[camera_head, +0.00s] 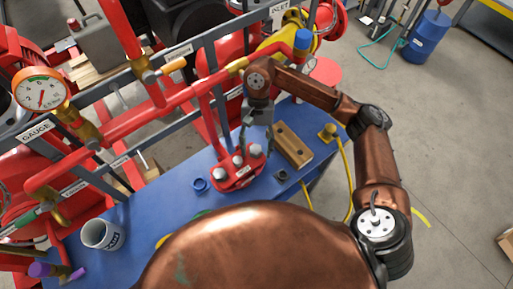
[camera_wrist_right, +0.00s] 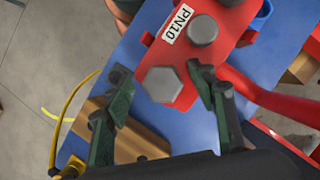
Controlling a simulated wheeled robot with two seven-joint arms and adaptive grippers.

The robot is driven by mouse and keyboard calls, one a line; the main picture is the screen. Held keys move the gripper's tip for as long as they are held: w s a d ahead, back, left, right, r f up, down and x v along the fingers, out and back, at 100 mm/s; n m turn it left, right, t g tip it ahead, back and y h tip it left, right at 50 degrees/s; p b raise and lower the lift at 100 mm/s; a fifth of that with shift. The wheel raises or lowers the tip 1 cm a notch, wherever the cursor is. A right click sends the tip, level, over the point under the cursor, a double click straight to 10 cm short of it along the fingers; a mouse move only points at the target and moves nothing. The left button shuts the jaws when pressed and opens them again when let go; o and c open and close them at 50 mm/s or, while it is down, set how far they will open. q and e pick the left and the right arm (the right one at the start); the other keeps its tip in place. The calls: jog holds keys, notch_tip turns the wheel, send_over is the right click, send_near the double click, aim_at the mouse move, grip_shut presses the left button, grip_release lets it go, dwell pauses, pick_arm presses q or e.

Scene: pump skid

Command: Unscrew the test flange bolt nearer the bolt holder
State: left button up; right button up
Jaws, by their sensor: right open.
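The red test flange (camera_head: 238,180) lies on the blue bench top with several grey bolt heads standing on it. The bolt nearer the holder (camera_head: 256,151) is at its right side; in the right wrist view its hex head (camera_wrist_right: 163,84) shows large. Another bolt (camera_wrist_right: 203,30) stands beside the PN10 label. The bolt holder (camera_head: 293,145) looks like a wooden block right of the flange; part of it (camera_wrist_right: 140,143) shows behind my fingers. My right gripper (camera_head: 257,134) is open, pointing down over the near bolt, with a finger on either side. Contact cannot be told. My left gripper is not in view.
Red pipes (camera_head: 140,122) and a grey frame run behind the flange. A white mug (camera_head: 98,235) and a blue ring (camera_head: 200,185) sit on the bench (camera_head: 165,213). A yellow cable (camera_head: 348,180) hangs at the bench's right edge.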

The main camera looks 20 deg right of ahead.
notch_tip(320, 180, up, 10)
dwell(0.5)
dwell(0.4)
